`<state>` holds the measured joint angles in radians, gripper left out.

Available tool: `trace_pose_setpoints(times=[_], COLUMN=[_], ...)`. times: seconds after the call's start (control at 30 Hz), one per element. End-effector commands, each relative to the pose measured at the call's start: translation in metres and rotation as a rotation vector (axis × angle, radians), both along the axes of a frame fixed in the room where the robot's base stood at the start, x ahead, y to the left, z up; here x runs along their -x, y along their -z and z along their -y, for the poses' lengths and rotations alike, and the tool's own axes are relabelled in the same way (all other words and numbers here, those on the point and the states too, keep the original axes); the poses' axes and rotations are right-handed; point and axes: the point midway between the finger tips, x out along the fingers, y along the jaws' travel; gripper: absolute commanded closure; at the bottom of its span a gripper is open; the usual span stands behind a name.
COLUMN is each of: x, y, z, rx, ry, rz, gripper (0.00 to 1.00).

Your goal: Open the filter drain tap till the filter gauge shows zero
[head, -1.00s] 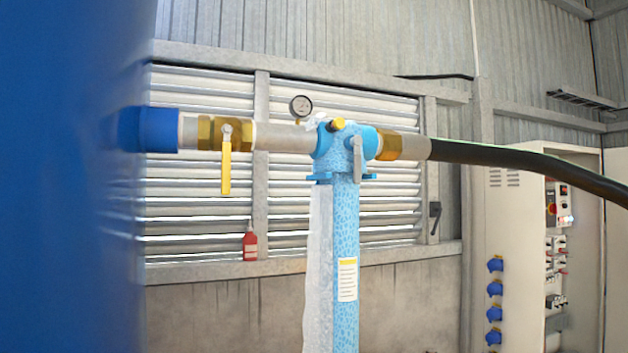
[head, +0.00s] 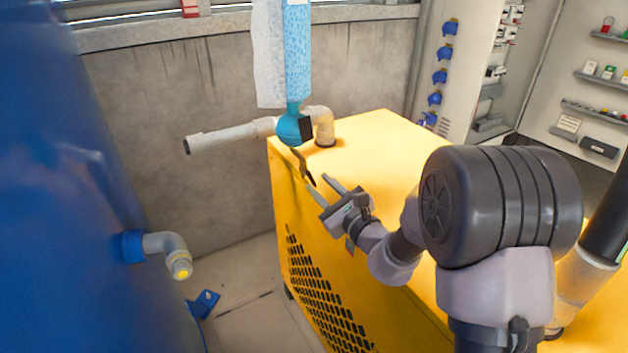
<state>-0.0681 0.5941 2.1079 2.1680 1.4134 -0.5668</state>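The lower end of the light blue filter body (head: 298,55) shows at the top of the head view. Below it is the drain tap (head: 291,129), a small blue valve body with a dark part at its right. A thin lever (head: 301,161) hangs down from the tap, hard to make out against the yellow cabinet. My gripper (head: 317,182) is just below and right of the lever. Its two fingers are apart, pointing up and left at the lever's lower end. I see nothing between them, and cannot tell whether a finger touches the lever. The filter gauge is out of view.
A yellow cabinet (head: 372,140) stands under my arm. A grey pipe (head: 230,137) runs left from the tap, and an elbow (head: 322,122) meets the cabinet top. A blue tank (head: 60,200) with an outlet pipe (head: 170,244) fills the left.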

Motion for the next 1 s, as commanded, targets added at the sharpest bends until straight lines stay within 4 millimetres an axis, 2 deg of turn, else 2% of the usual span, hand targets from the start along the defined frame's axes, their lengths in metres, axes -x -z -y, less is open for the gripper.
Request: trace_pose_setpoints(times=[0.1,0.2,0.53,0.7,1.0], x=[-0.018,-0.027,-0.031,-0.031,-0.031], y=[0.001,0.001,0.000,0.001,0.001], z=[-0.013,-0.019,-0.021,-0.021,-0.021], rx=[0.000,-0.001,-0.002,-0.002,0.004], ry=[-0.001,-0.001,0.000,0.000,0.000], rz=[0.000,-0.001,-0.001,-0.001,0.003], gripper=[0.69,0.69,0.69,1.00,1.00])
